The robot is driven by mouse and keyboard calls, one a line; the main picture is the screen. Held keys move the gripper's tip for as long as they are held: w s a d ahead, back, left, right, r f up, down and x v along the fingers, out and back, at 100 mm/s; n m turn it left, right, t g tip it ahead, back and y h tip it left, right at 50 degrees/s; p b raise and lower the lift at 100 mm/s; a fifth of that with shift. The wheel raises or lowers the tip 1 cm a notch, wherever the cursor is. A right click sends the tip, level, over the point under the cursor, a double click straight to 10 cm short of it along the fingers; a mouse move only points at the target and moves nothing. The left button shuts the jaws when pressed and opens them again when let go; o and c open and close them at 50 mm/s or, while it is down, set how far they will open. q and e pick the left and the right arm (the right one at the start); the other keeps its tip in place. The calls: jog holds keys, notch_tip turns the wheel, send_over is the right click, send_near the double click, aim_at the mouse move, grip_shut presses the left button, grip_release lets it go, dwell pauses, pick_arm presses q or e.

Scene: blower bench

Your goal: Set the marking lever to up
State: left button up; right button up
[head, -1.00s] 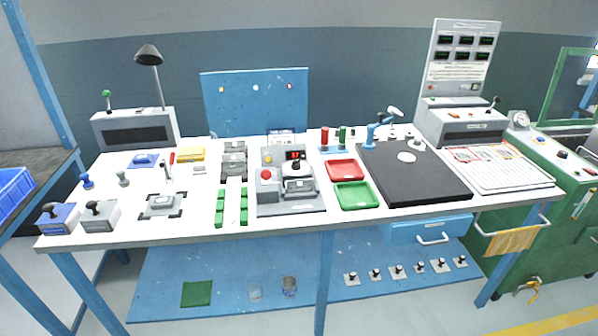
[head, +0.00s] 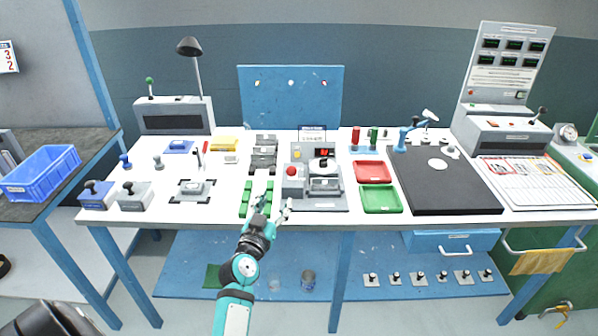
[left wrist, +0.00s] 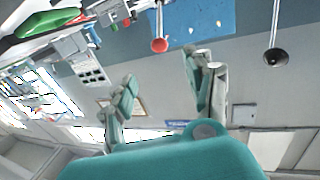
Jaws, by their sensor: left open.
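I cannot tell for sure which lever is the marking lever. A green-knobbed lever (head: 149,84) stands up from the grey box (head: 174,116) at the back left. A black-knobbed lever (head: 540,113) leans right on the grey box (head: 503,137) at the back right. A thin upright stick (head: 197,158) stands behind a grey fixture (head: 192,188). My left gripper (head: 275,205) is open and empty over the bench's front edge, apart from all of these levers. Its spread fingers (left wrist: 160,72) show in the left wrist view. My right gripper is not seen.
Green blocks (head: 247,203) and a grey device with a red button (head: 292,172) lie close to my left gripper. A desk lamp (head: 190,47) rises at the back left. Red and green trays (head: 381,199) and a black mat lie right.

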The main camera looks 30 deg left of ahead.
aim_at(290, 175)
pick_arm(q)
jog(key=b+x, duration=0.1)
jog(key=x, duration=0.5)
jog(key=b+x, duration=0.2)
jog(key=x, duration=0.5)
jog(key=shift+w+f, duration=0.2)
jog(key=shift+w, duration=0.05)
jog(key=shift+w+a+r, duration=0.1)
jog(key=shift+w+a, duration=0.1)
jog(key=shift+w, duration=0.35)
jog(key=shift+c, duration=0.4)
grip_shut()
